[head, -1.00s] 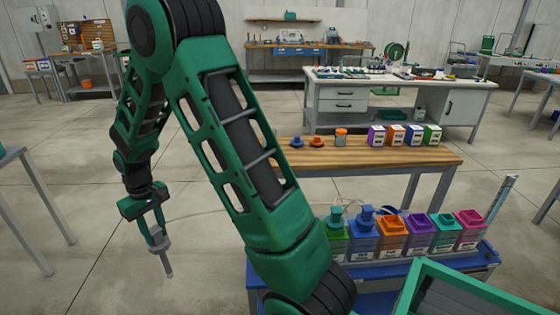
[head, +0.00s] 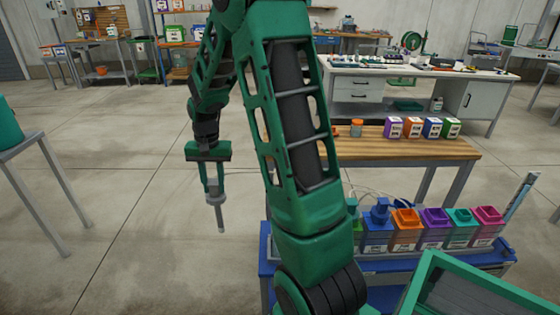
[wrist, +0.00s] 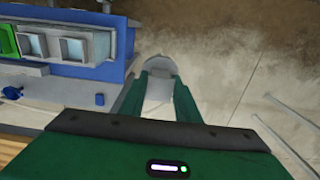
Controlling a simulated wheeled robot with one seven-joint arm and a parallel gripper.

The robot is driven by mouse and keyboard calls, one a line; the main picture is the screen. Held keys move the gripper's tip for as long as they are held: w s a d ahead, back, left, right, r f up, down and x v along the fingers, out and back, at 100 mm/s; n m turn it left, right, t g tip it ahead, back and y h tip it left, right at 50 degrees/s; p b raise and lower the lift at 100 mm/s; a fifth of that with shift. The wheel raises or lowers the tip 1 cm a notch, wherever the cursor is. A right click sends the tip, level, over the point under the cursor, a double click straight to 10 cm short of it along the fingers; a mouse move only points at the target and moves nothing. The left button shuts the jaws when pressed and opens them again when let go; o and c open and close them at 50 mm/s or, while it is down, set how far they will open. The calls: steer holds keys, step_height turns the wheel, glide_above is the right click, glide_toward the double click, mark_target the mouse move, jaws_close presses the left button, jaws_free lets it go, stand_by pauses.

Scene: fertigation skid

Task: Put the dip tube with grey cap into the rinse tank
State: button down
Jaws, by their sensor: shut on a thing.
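My gripper (head: 213,187) is shut on the dip tube with grey cap (head: 220,218). The tube hangs nearly upright, free end down, over open floor left of the skid. In the wrist view, the grey cap (wrist: 160,80) shows between the green fingers. A row of square tanks stands on the blue skid, to the right of my gripper: an orange tank (head: 405,228), a purple tank (head: 436,228), a teal tank (head: 461,226) and a magenta tank (head: 488,222) have open tops. A blue tank (head: 377,235) has a blue piece on top. I cannot tell which is the rinse tank.
The skid's blue tray (head: 495,258) carries the tanks. A green-rimmed bin (head: 430,275) is at lower right. A wooden bench (head: 400,148) with several boxes stands behind the skid. A grey table (head: 22,142) is at far left. The floor between is clear.

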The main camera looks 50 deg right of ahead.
steer(key=s+d+r+m, duration=0.4)
steer(key=s+d+m, duration=0.4)
steer(key=m, duration=0.1)
steer(key=s+d+r+m, duration=0.5)
steer(key=s+d+m, duration=0.2)
steer(key=s+m, duration=0.2)
step_height(320, 180, down, 18)
steer(key=shift+w+d, duration=0.15)
steer(key=shift+d, duration=0.05)
stand_by(0.5)
steer(key=shift+f, duration=0.1)
steer(key=c, duration=1.3)
jaws_free()
steer(key=shift+o, duration=0.2)
step_height(320, 180, up, 11)
steer(key=shift+f, duration=0.15)
